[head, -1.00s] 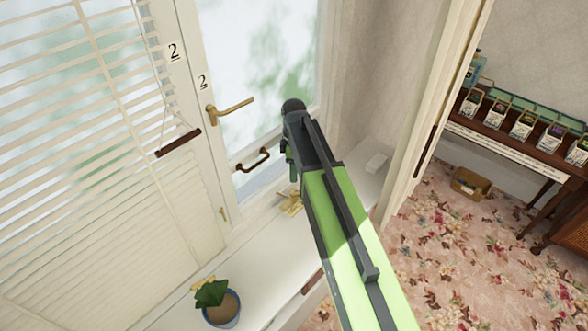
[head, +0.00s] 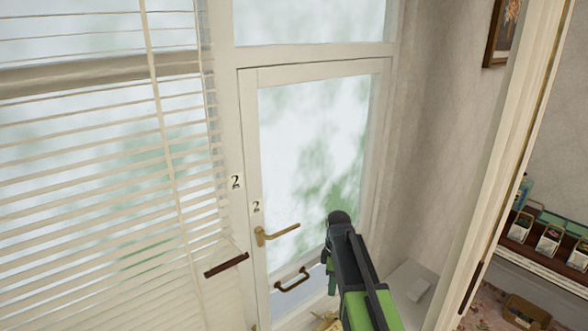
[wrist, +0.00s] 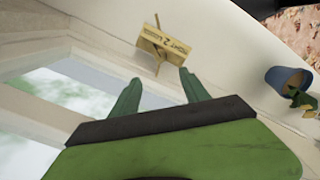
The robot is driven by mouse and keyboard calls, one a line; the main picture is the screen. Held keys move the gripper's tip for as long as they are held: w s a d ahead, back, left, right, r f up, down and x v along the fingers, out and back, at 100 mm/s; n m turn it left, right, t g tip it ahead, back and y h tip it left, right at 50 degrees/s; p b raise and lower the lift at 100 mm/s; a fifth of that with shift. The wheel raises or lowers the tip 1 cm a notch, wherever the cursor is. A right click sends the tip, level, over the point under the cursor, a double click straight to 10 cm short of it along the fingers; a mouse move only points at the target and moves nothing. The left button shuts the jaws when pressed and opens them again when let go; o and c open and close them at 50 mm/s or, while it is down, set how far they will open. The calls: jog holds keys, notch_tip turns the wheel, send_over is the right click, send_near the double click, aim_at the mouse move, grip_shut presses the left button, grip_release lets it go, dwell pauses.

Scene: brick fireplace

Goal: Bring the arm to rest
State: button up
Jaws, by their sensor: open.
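My gripper shows in the wrist view (wrist: 160,92), with two green fingers spread apart and nothing between them. Beyond the fingertips, a small yellow sign (wrist: 163,46) with lettering lies on the white sill (wrist: 95,20). In the head view my green and black arm reaches up from the lower edge, in front of the window. The gripper's fingers there are mostly hidden by the arm's end.
A window with a brass handle (head: 277,234) and a dark pull handle (head: 293,281) stands close beyond my arm. White blinds (head: 90,170) hang at left. A blue pot (wrist: 287,78) stands right in the wrist view. A shelf with boxes (head: 549,240) is at right.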

jog(key=s+f+m+b, duration=0.8)
jog(key=s+f+m, duration=0.2)
jog(key=s+m, duration=0.4)
jog(key=shift+s+d+m, duration=0.25)
jog(key=shift+s+m, duration=0.05)
jog(key=shift+m, duration=0.2)
jog(key=shift+f, duration=0.1)
